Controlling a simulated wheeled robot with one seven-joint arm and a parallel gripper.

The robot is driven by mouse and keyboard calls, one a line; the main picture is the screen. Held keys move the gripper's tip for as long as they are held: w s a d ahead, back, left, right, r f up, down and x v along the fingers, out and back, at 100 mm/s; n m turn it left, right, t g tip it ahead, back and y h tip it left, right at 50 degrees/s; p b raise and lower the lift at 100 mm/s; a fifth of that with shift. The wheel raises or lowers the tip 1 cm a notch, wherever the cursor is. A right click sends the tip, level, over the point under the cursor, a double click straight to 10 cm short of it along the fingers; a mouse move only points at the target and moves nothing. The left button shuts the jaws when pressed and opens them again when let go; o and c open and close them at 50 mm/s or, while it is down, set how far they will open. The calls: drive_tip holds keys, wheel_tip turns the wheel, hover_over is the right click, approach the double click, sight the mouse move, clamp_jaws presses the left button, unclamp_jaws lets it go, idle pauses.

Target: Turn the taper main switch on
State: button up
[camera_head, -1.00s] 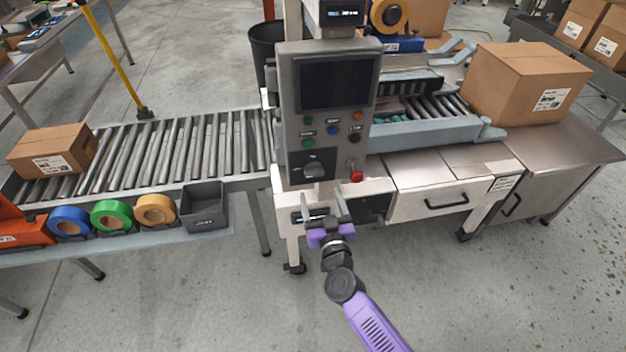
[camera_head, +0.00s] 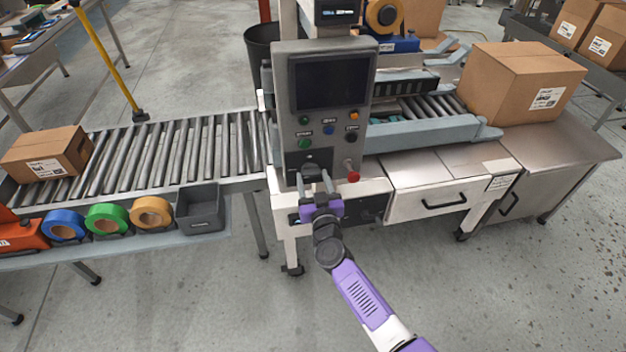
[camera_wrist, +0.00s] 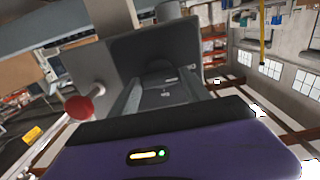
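The taper's grey control panel (camera_head: 328,120) faces me with a dark screen above and several buttons. Its main switch (camera_head: 308,168), a dark knob, sits low on the panel. In the wrist view a dark block, apparently the switch (camera_wrist: 165,92), lies ahead between the fingers. My gripper (camera_head: 316,178), purple with grey fingers, is in front of the switch with its fingertips apart. I cannot tell whether the fingers touch the knob. Part of the knob is hidden by the fingers.
A red button (camera_head: 353,177) sticks out just right of the switch and shows in the wrist view (camera_wrist: 78,108). A roller conveyor (camera_head: 180,150) with a carton (camera_head: 45,152) extends left. A large carton (camera_head: 515,82) stands right. Open floor lies in front.

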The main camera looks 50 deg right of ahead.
drive_tip(key=c, duration=0.8)
drive_tip(key=shift+m, duration=0.4)
drive_tip(key=m, duration=0.4)
drive_tip(key=shift+p, duration=0.35)
drive_tip(key=m, duration=0.4)
drive_tip(key=shift+m, duration=0.3)
drive_tip(key=m, duration=0.4)
drive_tip(key=shift+f+b, duration=0.1)
drive_tip(key=shift+b, duration=0.25)
drive_tip(key=shift+m+b, duration=0.35)
drive_tip(key=shift+m, duration=1.85)
